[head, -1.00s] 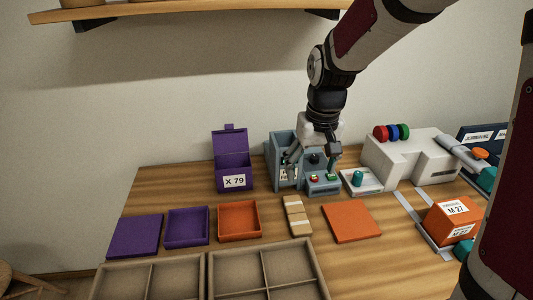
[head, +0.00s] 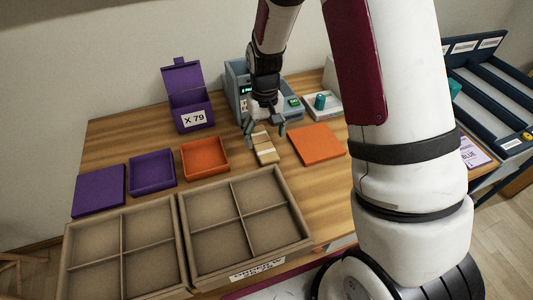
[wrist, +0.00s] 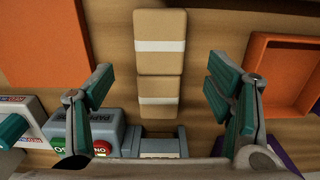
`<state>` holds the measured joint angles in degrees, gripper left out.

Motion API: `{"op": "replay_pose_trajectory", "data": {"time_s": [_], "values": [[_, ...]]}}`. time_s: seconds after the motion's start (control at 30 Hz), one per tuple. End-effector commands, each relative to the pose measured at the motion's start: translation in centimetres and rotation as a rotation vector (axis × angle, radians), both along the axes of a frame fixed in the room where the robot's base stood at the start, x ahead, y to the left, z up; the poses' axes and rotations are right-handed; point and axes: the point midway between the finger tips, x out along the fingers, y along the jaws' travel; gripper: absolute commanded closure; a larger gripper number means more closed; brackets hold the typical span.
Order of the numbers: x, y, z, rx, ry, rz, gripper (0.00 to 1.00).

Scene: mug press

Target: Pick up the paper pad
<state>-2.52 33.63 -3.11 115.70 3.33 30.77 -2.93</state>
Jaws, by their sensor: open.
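Two tan pads with white bands, the likely paper pad, lie end to end on the table, one pad (wrist: 160,42) farther up the wrist view and the other (wrist: 158,97) lower. In the head view the pads (head: 265,151) lie right of the orange tray. My gripper (wrist: 160,95) is open, with teal-padded fingers to the left and right of the lower pad, apart from it. In the head view my gripper (head: 264,130) hangs over the near-press end of the pads and partly hides them. Its exact height is hard to tell.
An orange flat panel (head: 317,144) lies right of the pads, and the orange tray (head: 205,158) left. The grey-blue press (head: 236,84) with buttons stands just behind. Divided boxes (head: 248,212) fill the front. A purple box (head: 188,108) stands at the back left.

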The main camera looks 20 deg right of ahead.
Motion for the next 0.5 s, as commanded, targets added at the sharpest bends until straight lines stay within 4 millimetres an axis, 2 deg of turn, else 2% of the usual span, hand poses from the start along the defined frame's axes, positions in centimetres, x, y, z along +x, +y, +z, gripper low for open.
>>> {"op": "replay_pose_trajectory", "data": {"time_s": [0.17,0.4,0.5], "values": [[-0.2,0.0,-1.3,0.0,0.003,0.0,0.27],[-0.4,0.0,-4.7,0.001,0.003,0.0,0.27],[-0.4,0.0,-5.3,0.001,0.001,0.0,0.27]]}}
